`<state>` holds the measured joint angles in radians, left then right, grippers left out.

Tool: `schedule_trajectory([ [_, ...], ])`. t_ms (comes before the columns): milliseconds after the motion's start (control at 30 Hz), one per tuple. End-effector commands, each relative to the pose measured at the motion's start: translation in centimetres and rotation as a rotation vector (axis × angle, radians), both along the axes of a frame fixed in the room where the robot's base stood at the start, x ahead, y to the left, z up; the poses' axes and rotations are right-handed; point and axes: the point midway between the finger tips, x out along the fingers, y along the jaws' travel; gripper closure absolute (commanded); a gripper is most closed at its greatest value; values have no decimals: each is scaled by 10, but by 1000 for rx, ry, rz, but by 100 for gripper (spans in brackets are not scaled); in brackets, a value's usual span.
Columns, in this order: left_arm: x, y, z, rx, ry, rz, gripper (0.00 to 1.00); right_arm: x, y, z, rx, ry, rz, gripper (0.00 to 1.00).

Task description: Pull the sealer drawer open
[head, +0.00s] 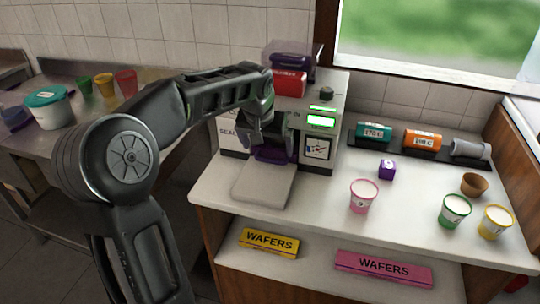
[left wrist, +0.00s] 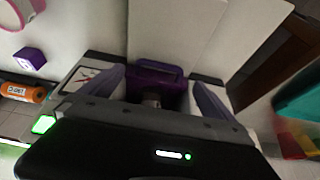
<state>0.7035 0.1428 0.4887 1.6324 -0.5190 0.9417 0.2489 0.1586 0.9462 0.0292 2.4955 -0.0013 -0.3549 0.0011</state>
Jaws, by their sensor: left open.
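The sealer (head: 321,120) is a pale boxy machine with green lit displays, standing on the white counter. A flat pale plate (head: 265,184) extends from its front. A purple drawer part (head: 272,155) shows low on the front, just above the plate. My left gripper (head: 268,138) is at the sealer's front, pointing down over the purple part and hiding much of it. In the left wrist view the open fingers of my left gripper (left wrist: 157,88) stand either side of the purple part (left wrist: 152,76). I cannot tell whether they touch it. My right gripper is not in view.
A pink cup (head: 363,196), a purple cube (head: 387,169), a green cup (head: 454,210), a yellow cup (head: 495,221) and a brown bowl (head: 474,184) stand right of the sealer. Labelled cylinders lie on a dark rack (head: 400,149) behind. Wafer boxes (head: 268,242) lie on the shelf below.

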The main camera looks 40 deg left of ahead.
Motion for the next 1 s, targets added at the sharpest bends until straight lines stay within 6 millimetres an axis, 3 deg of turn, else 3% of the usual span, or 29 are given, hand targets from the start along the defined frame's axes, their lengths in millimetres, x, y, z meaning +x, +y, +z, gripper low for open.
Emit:
schedule_trajectory([
  [333, 19, 6, -48, -2, 2, 0, 0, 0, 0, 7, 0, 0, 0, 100],
  [733, 23, 8, -58, 0, -1, 0, 0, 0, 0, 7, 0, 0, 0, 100],
  [1000, 23, 8, -58, 0, -1, 0, 21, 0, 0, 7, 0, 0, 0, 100],
])
